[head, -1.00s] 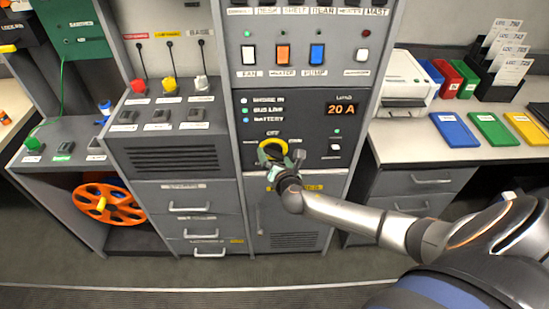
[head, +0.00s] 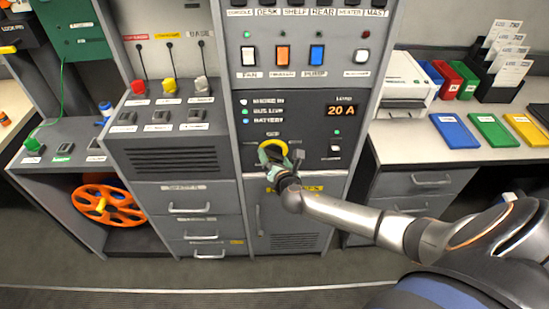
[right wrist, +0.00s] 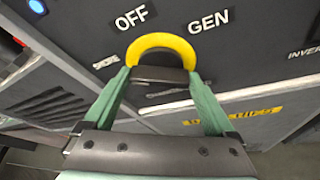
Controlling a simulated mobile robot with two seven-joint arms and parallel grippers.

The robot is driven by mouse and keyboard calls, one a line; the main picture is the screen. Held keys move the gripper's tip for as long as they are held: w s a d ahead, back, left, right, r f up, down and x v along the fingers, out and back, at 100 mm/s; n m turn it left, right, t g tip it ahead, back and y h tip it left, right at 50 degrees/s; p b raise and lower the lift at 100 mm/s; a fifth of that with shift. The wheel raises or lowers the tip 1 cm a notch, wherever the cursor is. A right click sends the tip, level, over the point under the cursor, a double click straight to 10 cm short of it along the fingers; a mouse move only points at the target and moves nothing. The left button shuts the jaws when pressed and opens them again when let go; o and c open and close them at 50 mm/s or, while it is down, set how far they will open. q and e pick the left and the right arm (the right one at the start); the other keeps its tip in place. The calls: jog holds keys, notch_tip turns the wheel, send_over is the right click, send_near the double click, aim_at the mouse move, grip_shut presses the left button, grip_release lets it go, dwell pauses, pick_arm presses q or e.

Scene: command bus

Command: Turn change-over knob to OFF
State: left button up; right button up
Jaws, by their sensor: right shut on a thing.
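The change-over knob (right wrist: 160,74) is a dark grip bar in front of a yellow ring on the dark panel; the ring (head: 273,144) also shows in the head view. My right gripper (right wrist: 160,80) has its green fingers on both sides of the bar and is shut on it. It also covers much of the knob in the head view (head: 279,156). In the right wrist view the OFF label (right wrist: 130,18) is above left of the ring and the GEN label (right wrist: 208,19) above right. The knob's pointer is not clear. My left gripper is out of view.
The panel has a 20 A display (head: 341,110), lit lamps and a row of rocker switches (head: 283,54) above the knob. Drawers (head: 190,208) and levers (head: 169,86) are to the left. A counter (head: 400,138) with coloured folders is to the right.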

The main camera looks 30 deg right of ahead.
jog(key=shift+f+m+b, duration=0.2)
jog(key=shift+m+b, duration=0.2)
jog(key=shift+b, duration=0.3)
jog(key=m+t+b, duration=0.1)
jog(key=m+b, duration=0.1)
jog(key=b, duration=0.1)
jog(key=m+t+y+b, duration=0.1)
jog(key=m+b, duration=0.1)
jog(key=b, duration=0.2)
jog(key=m+t+b, duration=0.1)
jog(key=m+b, duration=0.1)
jog(key=b, duration=0.2)
jog(key=shift+s+d+f+y, duration=0.1)
jog(key=shift+d+f+y, duration=0.05)
jog(key=shift+f+y, duration=0.2)
jog(key=shift+r+m+t+b, duration=0.1)
jog(key=shift+m+t+b, duration=0.3)
jog(key=shift+m+b, duration=0.7)
jog(key=shift+b, duration=0.1)
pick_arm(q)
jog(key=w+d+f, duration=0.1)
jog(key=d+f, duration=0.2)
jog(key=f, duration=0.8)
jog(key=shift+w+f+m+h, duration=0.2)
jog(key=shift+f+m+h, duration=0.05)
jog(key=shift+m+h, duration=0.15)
pick_arm(e)
jog(key=shift+r+t, duration=0.15)
jog(key=shift+t, duration=0.15)
